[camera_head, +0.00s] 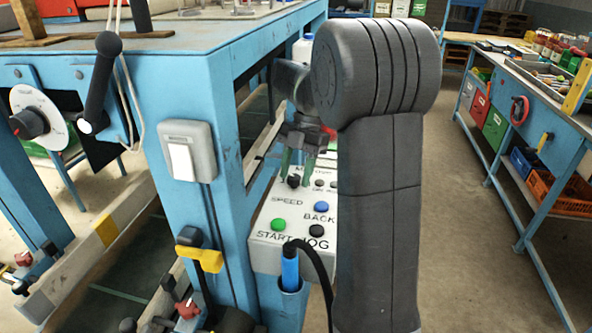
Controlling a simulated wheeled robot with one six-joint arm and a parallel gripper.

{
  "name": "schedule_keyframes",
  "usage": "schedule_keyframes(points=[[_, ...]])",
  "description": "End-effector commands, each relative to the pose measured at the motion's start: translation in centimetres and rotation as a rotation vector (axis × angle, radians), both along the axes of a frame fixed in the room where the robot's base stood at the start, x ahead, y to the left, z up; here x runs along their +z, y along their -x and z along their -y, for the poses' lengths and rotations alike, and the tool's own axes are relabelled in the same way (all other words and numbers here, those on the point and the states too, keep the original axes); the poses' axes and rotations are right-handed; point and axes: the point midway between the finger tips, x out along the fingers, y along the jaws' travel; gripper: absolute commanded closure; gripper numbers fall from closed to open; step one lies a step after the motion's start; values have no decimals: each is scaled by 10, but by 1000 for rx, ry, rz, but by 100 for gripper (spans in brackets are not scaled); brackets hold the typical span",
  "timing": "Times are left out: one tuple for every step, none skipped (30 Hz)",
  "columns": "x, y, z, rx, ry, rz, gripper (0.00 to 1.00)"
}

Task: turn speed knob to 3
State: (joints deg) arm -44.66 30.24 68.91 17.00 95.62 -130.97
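The speed knob (293,182) is a small black knob on the white control panel (262,240), just above the printed word SPEED. The setting it points at is too small to read. My gripper (298,170) points down over the panel with its two green fingers apart, their tips close above and around the knob. I cannot tell whether they touch it. My arm hides the right part of the panel.
A green START button (278,225), a blue BACK button (321,206) and a black JOG button (316,231) sit close below the knob. A blue machine frame (215,95) stands left of the panel. A blue-handled tool (290,270) with a black cable hangs in front.

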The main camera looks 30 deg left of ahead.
Motion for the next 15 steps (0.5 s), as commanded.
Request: schedule_keyframes(points=[[0, 0, 0, 0, 0, 0, 64], [0, 0, 0, 0, 0, 0, 70], [0, 0, 0, 0, 0, 0, 78], [0, 0, 0, 0, 0, 0, 84], [0, 0, 0, 0, 0, 0, 90], [0, 0, 0, 0, 0, 0, 92], [0, 0, 0, 0, 0, 0, 92], [0, 0, 0, 0, 0, 0, 92], [0, 0, 0, -1, 0, 0, 92], [0, 0, 0, -3, 0, 0, 92], [0, 0, 0, -6, 0, 0, 92], [0, 0, 0, -11, 0, 0, 92], [0, 0, 0, -16, 0, 0, 92], [0, 0, 0, -24, 0, 0, 92], [0, 0, 1, -36, 0, 0, 92]])
